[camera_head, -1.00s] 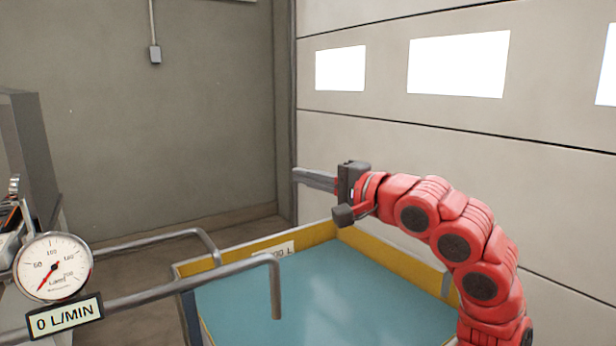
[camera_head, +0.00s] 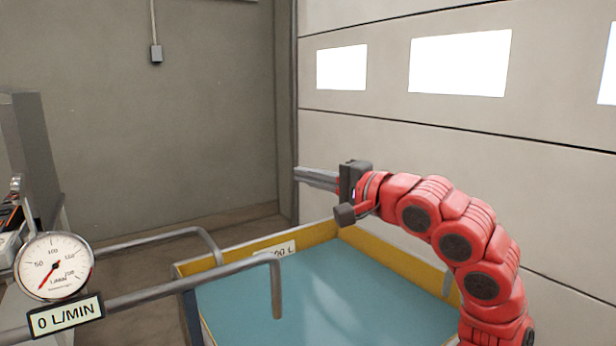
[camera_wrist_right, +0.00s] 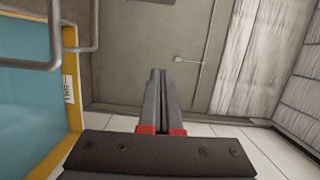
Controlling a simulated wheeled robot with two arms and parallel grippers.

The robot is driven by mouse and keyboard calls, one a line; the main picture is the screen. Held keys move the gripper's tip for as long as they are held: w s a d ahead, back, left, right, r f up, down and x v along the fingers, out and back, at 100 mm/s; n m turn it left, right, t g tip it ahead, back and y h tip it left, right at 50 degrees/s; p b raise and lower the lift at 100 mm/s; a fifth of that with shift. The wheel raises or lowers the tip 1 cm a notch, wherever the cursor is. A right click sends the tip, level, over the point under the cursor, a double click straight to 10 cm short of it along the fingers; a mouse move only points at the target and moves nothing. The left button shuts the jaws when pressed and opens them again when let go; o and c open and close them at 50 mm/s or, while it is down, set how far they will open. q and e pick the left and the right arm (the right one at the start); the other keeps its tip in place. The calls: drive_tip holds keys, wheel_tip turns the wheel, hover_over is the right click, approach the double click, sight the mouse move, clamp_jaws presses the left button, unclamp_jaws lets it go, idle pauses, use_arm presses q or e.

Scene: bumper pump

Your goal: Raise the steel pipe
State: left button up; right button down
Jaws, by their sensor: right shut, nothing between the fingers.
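Two grey steel pipes come in from the left in the head view. The nearer steel pipe (camera_head: 180,286) runs over the edge of a water tank (camera_head: 390,251) and bends down at its end above the blue water. The farther steel pipe (camera_head: 155,239) ends in a bend behind it. I cannot tell which one the task means. Both pipes also show at the top left of the right wrist view. My right gripper (camera_head: 298,174) is shut and empty, above the tank's far side, pointing left and apart from both pipes. It also shows in the wrist view (camera_wrist_right: 158,72). My left gripper is out of view.
A round gauge (camera_head: 54,266) and a "0 L/MIN" sign (camera_head: 65,317) are at the lower left. A grey cabinet (camera_head: 30,145) stands at the left edge. A panelled door (camera_head: 400,125) closes off the right side.

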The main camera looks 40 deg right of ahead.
drive_tip(key=b+v, duration=0.4)
drive_tip(key=v, duration=1.3)
drive_tip(key=shift+s, duration=0.2)
